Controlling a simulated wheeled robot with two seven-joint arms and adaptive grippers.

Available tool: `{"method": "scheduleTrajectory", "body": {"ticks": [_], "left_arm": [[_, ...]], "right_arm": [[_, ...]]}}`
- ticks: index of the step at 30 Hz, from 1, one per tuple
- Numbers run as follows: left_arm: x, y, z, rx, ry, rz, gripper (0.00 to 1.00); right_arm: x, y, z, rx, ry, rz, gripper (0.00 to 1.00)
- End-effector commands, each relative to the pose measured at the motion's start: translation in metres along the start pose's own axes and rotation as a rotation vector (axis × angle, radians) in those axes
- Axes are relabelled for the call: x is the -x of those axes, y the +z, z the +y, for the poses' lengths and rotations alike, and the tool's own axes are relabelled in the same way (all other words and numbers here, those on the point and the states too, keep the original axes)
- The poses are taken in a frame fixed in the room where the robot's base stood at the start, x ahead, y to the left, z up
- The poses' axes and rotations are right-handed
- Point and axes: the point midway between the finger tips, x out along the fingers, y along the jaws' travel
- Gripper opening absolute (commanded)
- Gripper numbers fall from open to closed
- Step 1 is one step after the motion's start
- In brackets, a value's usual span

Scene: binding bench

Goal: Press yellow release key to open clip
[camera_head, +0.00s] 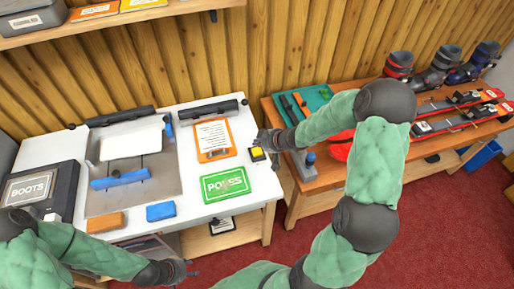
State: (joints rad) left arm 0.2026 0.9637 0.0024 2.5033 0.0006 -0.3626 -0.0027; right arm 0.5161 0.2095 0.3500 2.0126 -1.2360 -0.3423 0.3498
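The yellow key (257,152) sits on a small black base near the right edge of the white bench top. My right gripper (266,142) is just behind and above it; it is small and dark, so I cannot tell whether it touches the key or whether its fingers are open. An orange clipboard (201,155) with a white printed sheet lies left of the key. A long black bar (207,110) lies behind it; I cannot tell whether either is the clip. My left gripper (184,270) is low, in front of the bench, away from the key; its finger state is unclear.
A green POLES card (226,184) lies in front of the clipboard. A grey plate (101,202) with a blue bar, a BOOTS box (42,188), and orange and blue blocks (160,211) fill the left. A wooden table (305,205) with ski gear stands right.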

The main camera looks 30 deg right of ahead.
Motion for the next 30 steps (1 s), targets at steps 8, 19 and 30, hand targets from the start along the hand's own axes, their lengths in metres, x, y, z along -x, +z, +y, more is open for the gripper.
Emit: {"method": "scheduleTrajectory", "body": {"ticks": [8, 19, 30], "left_arm": [[0.025, 0.001, 0.009, 0.0, 0.0, 0.0, 0.4], [0.025, 0.001, 0.009, 0.0, 0.0, 0.0, 0.4], [0.025, 0.001, 0.009, 0.0, 0.0, 0.0, 0.4]], "right_arm": [[0.016, -0.017, 0.0, 0.001, -0.001, 0.0, 0.0], [0.016, -0.017, 0.0, 0.001, 0.0, -0.001, 0.0], [0.017, -0.017, 0.0, 0.001, 0.0, 0.0, 0.0]]}}
